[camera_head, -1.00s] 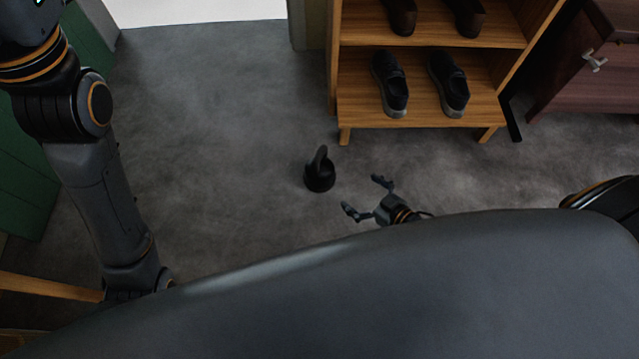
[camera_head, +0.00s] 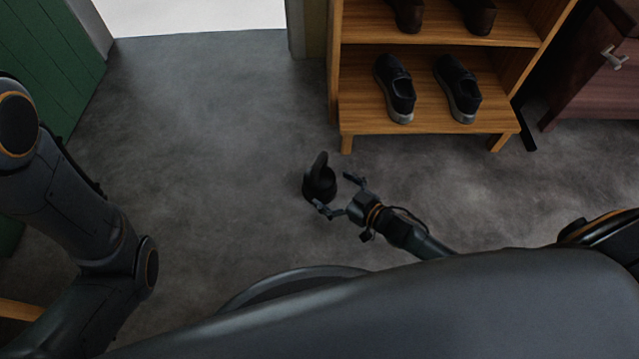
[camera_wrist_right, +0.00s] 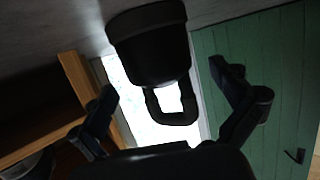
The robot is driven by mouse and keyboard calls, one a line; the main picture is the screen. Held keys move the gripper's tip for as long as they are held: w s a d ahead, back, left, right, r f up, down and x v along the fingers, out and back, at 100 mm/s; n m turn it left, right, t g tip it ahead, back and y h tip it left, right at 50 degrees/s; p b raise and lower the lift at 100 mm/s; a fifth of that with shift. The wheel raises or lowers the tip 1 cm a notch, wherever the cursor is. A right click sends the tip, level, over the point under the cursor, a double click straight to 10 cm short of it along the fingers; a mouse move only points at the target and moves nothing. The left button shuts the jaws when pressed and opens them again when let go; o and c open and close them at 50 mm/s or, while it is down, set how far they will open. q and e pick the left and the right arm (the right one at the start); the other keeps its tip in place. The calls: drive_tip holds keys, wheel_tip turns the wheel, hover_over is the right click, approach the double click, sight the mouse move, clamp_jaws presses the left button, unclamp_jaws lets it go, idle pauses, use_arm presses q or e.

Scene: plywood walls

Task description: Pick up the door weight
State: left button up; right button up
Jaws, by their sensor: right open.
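The door weight (camera_head: 320,184) is a black round weight with a loop handle on top. It stands upright on the grey floor, in front of the shoe rack. My right gripper (camera_head: 340,194) is open, low beside the weight on its right, with its fingertips pointing at it. In the right wrist view the door weight (camera_wrist_right: 150,45) appears upside down, its handle ahead of and between the spread fingers of the right gripper (camera_wrist_right: 172,95). Whether a finger touches it cannot be told. My left arm is at the left edge, and its gripper is out of view.
A wooden shoe rack (camera_head: 430,130) with dark shoes (camera_head: 397,88) stands behind the weight. A dark reddish cabinet (camera_head: 590,90) is at the right. A green panel (camera_head: 50,60) stands at the left, beside a bright opening (camera_head: 190,15). The floor (camera_head: 190,130) left of the weight is clear.

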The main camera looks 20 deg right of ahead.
sight(323, 182)
drive_tip(key=b+x, duration=0.3)
drive_tip(key=x, duration=0.1)
drive_tip(key=shift+d+b, duration=0.15)
drive_tip(key=shift+b, duration=0.15)
drive_tip(key=shift+w+a, duration=0.3)
drive_tip(key=shift+w, duration=0.25)
drive_tip(key=shift+c, duration=0.2)
drive_tip(key=c, duration=1.4)
drive_tip(key=shift+w+r, duration=0.1)
drive_tip(key=shift+r, duration=0.15)
drive_tip(key=shift+c, duration=1.3)
